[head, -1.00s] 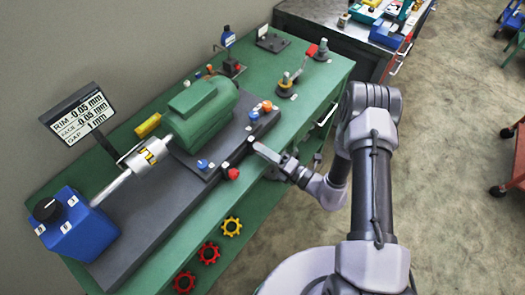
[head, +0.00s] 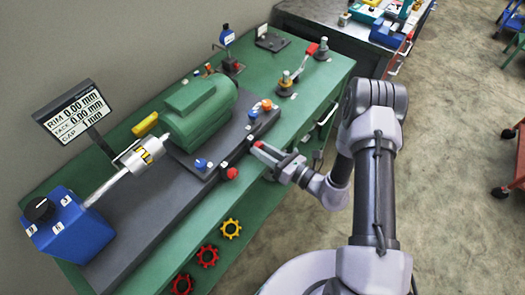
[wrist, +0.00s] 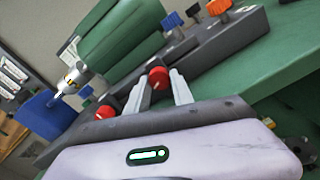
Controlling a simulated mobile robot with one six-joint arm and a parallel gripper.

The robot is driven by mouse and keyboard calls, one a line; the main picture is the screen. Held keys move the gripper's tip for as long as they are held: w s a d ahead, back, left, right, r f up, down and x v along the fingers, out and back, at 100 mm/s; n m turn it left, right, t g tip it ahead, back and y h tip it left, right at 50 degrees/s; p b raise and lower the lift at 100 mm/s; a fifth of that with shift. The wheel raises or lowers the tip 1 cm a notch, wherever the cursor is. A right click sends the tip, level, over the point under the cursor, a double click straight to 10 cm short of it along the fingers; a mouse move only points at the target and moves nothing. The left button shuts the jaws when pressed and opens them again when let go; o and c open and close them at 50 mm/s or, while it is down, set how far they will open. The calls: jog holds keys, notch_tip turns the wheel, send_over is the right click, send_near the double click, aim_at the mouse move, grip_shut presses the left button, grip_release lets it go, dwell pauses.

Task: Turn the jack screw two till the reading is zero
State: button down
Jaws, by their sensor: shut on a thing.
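The display (head: 75,115) reads RIM 0.00 mm, FACE 0.00 mm and GAP 1 mm. A green motor (head: 198,110) stands on a dark base (head: 150,195) on the green bench. Two red jack screw knobs are on the base's front edge. My gripper (head: 259,149) is at the right one and hides most of it in the head view. In the wrist view, my gripper (wrist: 160,82) has one finger on each side of that red knob (wrist: 158,76), shut on it. The other red knob (head: 231,173) stands free to the left. I cannot read the knobs' numbers.
Blue (head: 201,164) and orange (head: 266,104) bolt knobs sit on the base near my gripper. A blue unit (head: 68,228) with a shaft is at the left. A crank tool (head: 298,72) stands on the bench's right. Open floor (head: 450,200) lies to the right.

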jog(key=shift+n, duration=0.6)
jog(key=c, duration=1.1)
grip_release()
jog(key=p+v, duration=0.3)
jog(key=v, duration=1.4)
jog(key=shift+d, duration=0.2)
jog(key=shift+s+n, duration=0.15)
jog(key=shift+n, duration=0.15)
